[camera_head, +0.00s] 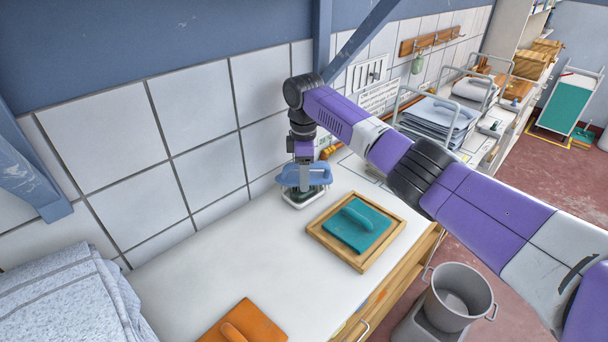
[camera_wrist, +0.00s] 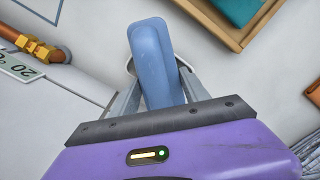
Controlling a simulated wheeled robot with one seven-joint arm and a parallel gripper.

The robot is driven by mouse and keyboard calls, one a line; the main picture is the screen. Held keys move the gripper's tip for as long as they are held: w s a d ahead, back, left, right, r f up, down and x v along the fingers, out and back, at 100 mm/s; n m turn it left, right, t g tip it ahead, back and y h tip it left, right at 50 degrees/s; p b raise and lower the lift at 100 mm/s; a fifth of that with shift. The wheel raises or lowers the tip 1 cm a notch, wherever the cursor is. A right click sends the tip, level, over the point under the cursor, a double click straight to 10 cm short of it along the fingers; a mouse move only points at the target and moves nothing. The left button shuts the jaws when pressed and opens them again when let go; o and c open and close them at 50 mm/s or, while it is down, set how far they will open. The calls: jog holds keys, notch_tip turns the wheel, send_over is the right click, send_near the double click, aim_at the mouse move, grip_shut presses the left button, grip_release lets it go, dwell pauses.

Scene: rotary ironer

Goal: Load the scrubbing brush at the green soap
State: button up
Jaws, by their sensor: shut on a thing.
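The scrubbing brush (camera_head: 291,178) has a blue body and handle. My gripper (camera_head: 305,176) is shut on the brush and points down at the counter near the tiled wall. In the wrist view the blue handle (camera_wrist: 152,48) lies between the two grey fingers of my gripper (camera_wrist: 158,82). A pale dish (camera_head: 296,204) with dark green in it, seemingly the green soap, sits on the counter right under the brush. The brush hides most of the dish and soap. I cannot tell whether the bristles touch the soap.
A wooden tray (camera_head: 328,241) with a teal handled block (camera_head: 358,226) lies right of the brush. An orange handled block (camera_head: 243,323) is at the front. Folded grey cloth (camera_head: 62,298) lies at left. Copper piping (camera_wrist: 39,49) runs near the gripper. The counter's middle is clear.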

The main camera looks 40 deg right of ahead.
jog(key=shift+s, duration=0.1)
jog(key=shift+r+p, duration=3.15)
jog(key=shift+r, duration=0.3)
